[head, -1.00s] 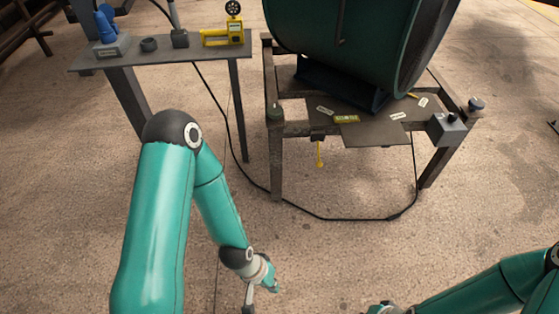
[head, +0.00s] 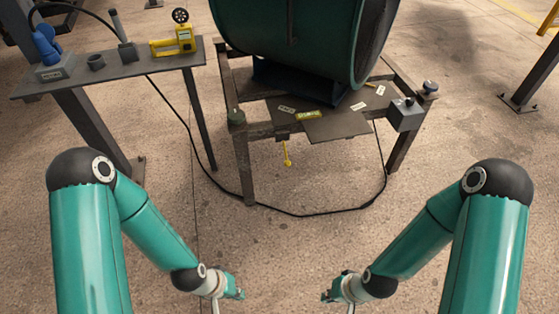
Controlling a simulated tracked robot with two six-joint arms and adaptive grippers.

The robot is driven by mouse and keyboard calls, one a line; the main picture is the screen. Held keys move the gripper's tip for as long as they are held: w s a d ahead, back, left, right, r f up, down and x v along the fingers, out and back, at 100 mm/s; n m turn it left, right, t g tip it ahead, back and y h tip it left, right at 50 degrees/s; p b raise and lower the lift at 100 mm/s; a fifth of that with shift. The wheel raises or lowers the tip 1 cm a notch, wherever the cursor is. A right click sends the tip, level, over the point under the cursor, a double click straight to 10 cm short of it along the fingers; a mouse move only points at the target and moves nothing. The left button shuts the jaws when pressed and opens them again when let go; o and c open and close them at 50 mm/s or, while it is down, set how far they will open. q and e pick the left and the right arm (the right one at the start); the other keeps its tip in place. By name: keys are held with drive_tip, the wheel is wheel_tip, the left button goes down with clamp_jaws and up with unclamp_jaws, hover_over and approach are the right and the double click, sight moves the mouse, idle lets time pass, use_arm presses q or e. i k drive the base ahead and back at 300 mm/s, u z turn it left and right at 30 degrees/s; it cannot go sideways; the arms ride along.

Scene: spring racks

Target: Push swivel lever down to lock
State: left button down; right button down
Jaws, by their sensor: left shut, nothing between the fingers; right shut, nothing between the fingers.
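A thin yellow lever (head: 287,155) with a round end hangs down below the front edge of the dark metal stand (head: 243,170). I cannot tell for certain whether it is the swivel lever. A grey box (head: 404,115) with a small dark knob on top is fixed at the stand's right front corner. My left gripper (head: 232,293) is shut and empty, low in front of the stand. My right gripper (head: 333,294) is shut and empty, to the right of it at about the same height. Both are apart from the stand and the lever.
A large dark green drum (head: 300,40) sits on the stand. A side table (head: 125,73) at left holds a blue device (head: 46,45), a yellow gauge (head: 175,42) and small dark parts. A black cable (head: 300,214) loops across the floor.

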sight(288, 163)
drive_tip(key=u, duration=0.05)
drive_tip(key=i, duration=0.95)
drive_tip(key=z, duration=0.1)
